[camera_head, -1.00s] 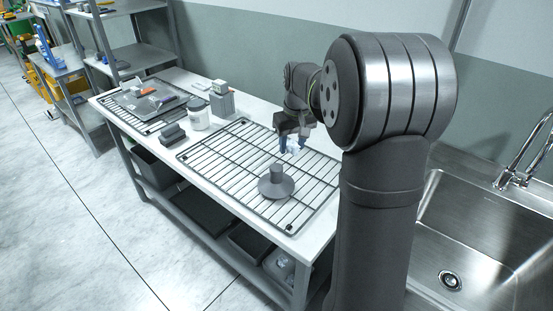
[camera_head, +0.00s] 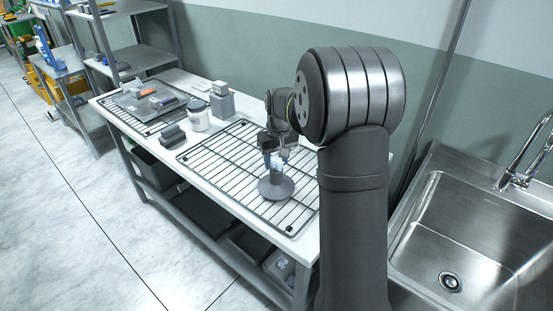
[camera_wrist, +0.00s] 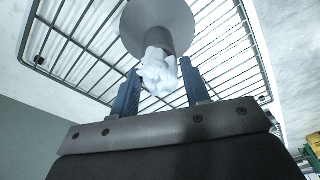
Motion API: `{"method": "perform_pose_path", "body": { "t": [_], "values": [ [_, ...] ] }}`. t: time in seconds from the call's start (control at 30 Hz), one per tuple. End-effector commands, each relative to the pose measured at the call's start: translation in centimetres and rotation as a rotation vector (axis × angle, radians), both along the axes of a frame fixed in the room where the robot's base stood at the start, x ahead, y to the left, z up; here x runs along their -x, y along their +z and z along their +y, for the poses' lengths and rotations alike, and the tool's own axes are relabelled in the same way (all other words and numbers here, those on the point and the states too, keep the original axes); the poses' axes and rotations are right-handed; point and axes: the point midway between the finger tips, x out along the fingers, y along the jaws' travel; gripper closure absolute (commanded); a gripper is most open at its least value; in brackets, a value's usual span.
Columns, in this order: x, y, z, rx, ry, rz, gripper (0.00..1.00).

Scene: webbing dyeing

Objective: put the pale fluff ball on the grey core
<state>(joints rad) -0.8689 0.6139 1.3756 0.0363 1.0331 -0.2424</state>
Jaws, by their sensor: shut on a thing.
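The pale fluff ball (camera_wrist: 158,74) is between the blue fingertips of my gripper (camera_wrist: 158,88) in the wrist view. My gripper is shut on it. In the head view my gripper (camera_head: 273,158) is directly over the grey core (camera_head: 276,187), a round flared base with a short upright post. The fluff ball (camera_head: 277,160) shows there as a small white patch at the top of the post. In the wrist view the grey core (camera_wrist: 157,24) is right beyond the fluff, which hides part of it. I cannot tell whether they touch.
The core stands on a wire rack (camera_head: 220,158) on the white table. A white jar (camera_head: 199,118), a grey block (camera_head: 222,103) and a dark block (camera_head: 172,134) stand to the left. A tray (camera_head: 145,102) lies at the far left; a sink (camera_head: 470,230) is at right.

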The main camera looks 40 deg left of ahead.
Motion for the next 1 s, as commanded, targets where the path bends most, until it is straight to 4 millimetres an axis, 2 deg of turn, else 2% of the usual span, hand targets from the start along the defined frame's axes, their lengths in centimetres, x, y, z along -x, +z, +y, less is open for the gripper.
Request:
{"method": "perform_pose_path", "body": {
  "t": [0.07,0.1,0.17,0.2,0.47,0.57,0.67,1.0],
  "values": [
    [0.0,-0.3,0.0,0.001,0.0,0.0,0.78],
    [0.0,-0.2,0.0,0.001,0.0,0.0,0.5],
    [0.0,-0.2,0.0,0.001,0.0,0.0,0.38],
    [0.0,-0.2,0.0,0.001,0.0,0.0,0.35],
    [0.0,-0.1,0.0,0.0,0.0,0.0,0.35],
    [0.0,0.5,0.0,-0.001,0.0,0.0,0.35],
    [0.0,2.0,-0.1,-0.002,0.0,-0.002,0.35],
    [0.4,9.1,-1.0,-0.002,0.0,-0.002,0.35]
  ]
}}
